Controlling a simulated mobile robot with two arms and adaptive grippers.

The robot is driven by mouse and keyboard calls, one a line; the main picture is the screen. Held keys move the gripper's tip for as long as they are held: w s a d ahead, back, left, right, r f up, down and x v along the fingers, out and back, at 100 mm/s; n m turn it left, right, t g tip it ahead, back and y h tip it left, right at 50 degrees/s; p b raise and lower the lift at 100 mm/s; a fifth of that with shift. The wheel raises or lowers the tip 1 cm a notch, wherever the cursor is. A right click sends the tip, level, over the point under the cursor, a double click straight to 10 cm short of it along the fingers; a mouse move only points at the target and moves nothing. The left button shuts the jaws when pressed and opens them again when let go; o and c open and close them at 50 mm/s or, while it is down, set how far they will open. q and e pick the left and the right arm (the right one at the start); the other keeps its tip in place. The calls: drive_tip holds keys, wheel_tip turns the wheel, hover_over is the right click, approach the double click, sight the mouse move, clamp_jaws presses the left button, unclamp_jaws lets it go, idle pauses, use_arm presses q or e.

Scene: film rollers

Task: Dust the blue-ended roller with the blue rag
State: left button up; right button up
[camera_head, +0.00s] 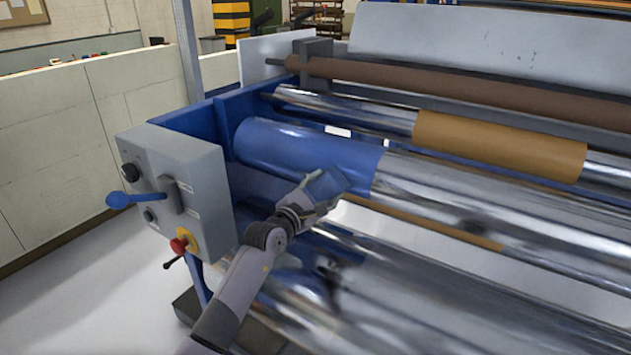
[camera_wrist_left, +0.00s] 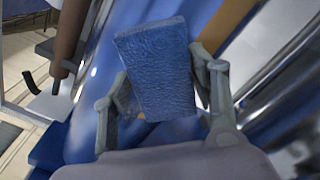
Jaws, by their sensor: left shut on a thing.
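The blue-ended roller (camera_head: 300,150) is a shiny metal cylinder with a blue left end. It runs to the right across the machine; its blue end also shows in the left wrist view (camera_wrist_left: 88,125). My left gripper (camera_head: 322,190) is shut on the blue rag (camera_head: 327,186), a textured, flat blue piece. In the left wrist view the rag (camera_wrist_left: 157,65) stands between the two fingers. In the head view the rag is in front of the blue end near its right edge; I cannot tell whether it touches. My right gripper is not in view.
A grey control box (camera_head: 180,190) with a blue-knobbed lever and red button stands at the machine's left end. A roller with an orange-brown sleeve (camera_head: 500,145) and a brown roller (camera_head: 450,88) lie behind. Lower chrome rollers (camera_head: 400,300) are near my arm. Floor at left is clear.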

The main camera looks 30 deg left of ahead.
sight(312, 185)
use_arm(q)
drive_tip(key=shift+d+p, duration=0.4)
drive_tip(key=shift+d, duration=0.5)
drive_tip(key=shift+a+b, duration=0.55)
drive_tip(key=shift+a, duration=0.15)
drive_tip(key=shift+w+a+b, duration=0.1)
drive_tip(key=shift+a+b, duration=0.5)
drive_tip(key=shift+a, duration=0.85)
drive_tip(key=shift+a+b, duration=0.4)
drive_tip(key=shift+b, duration=0.05)
drive_tip(key=shift+w+a+f+b, duration=0.1)
drive_tip(key=shift+a+b, duration=0.5)
drive_tip(key=shift+a, duration=0.2)
drive_tip(key=shift+a+r+b, duration=0.2)
drive_tip(key=shift+a+b, duration=0.3)
drive_tip(key=shift+a, duration=0.25)
drive_tip(key=a+b, duration=0.1)
drive_tip(key=a, duration=0.1)
drive_tip(key=a+b, duration=0.1)
drive_tip(key=shift+w+f+b, duration=0.15)
drive_tip(key=shift+f+b, duration=0.1)
drive_tip(key=shift+b, duration=0.1)
drive_tip(key=shift+a+r+b, duration=0.15)
drive_tip(key=shift+a+b, duration=0.15)
drive_tip(key=shift+a, duration=0.2)
